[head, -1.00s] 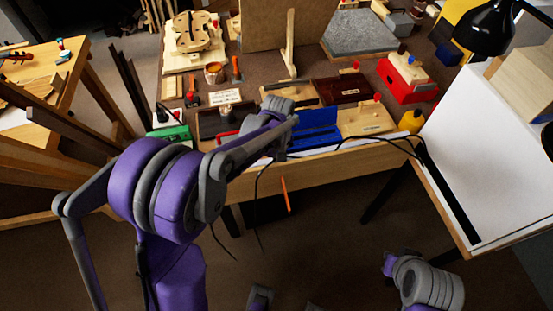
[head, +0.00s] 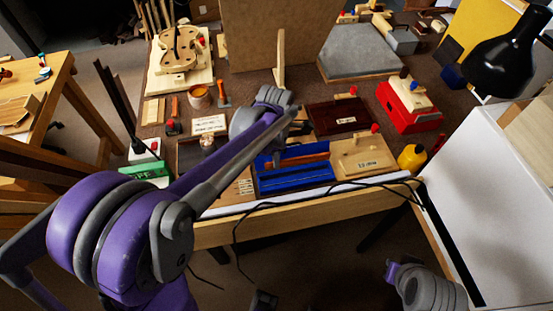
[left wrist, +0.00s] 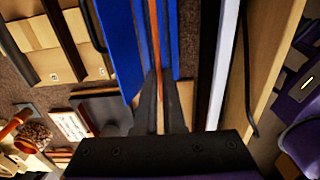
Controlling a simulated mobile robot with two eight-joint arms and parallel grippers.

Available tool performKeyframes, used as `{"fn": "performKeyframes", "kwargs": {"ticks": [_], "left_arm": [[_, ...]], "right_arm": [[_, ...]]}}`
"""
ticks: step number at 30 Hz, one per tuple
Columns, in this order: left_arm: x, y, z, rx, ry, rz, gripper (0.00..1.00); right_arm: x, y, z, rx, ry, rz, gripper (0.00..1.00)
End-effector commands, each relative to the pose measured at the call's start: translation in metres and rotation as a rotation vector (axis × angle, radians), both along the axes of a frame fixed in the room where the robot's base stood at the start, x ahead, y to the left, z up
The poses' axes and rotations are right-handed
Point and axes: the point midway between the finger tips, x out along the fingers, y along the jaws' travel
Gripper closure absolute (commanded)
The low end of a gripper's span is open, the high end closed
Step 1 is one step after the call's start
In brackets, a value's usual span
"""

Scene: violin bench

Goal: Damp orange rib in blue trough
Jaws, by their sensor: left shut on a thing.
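The blue trough (head: 295,182) stands near the front edge of the bench. The orange rib (head: 308,159) is a thin strip lying lengthwise along the trough's far part; I cannot tell how deep it sits. My left gripper (head: 277,157) is at the trough's left part, shut on the rib. In the left wrist view, the fingers (left wrist: 160,82) pinch the rib (left wrist: 155,35), which runs away from them between the walls of the blue trough (left wrist: 122,45).
A pale wooden block with a red knob (head: 362,155) stands right of the trough. A dark red box (head: 340,117) is behind it. A yellow bottle (head: 411,157) stands further right. A black cable (head: 330,187) runs along the front edge.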

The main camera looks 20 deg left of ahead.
Motion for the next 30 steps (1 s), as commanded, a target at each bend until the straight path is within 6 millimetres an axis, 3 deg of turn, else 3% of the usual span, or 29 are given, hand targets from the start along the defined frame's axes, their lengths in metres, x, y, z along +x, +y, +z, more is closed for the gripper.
{"fn": "performKeyframes", "kwargs": {"ticks": [11,30], "left_arm": [[-0.001,0.000,-0.012,0.000,0.001,0.013,1.00],[-0.001,0.000,-0.074,0.000,0.001,0.012,1.00]], "right_arm": [[-0.003,0.000,-0.010,0.000,0.004,0.000,1.00],[-0.010,0.000,-0.055,0.000,0.020,0.000,1.00]]}}
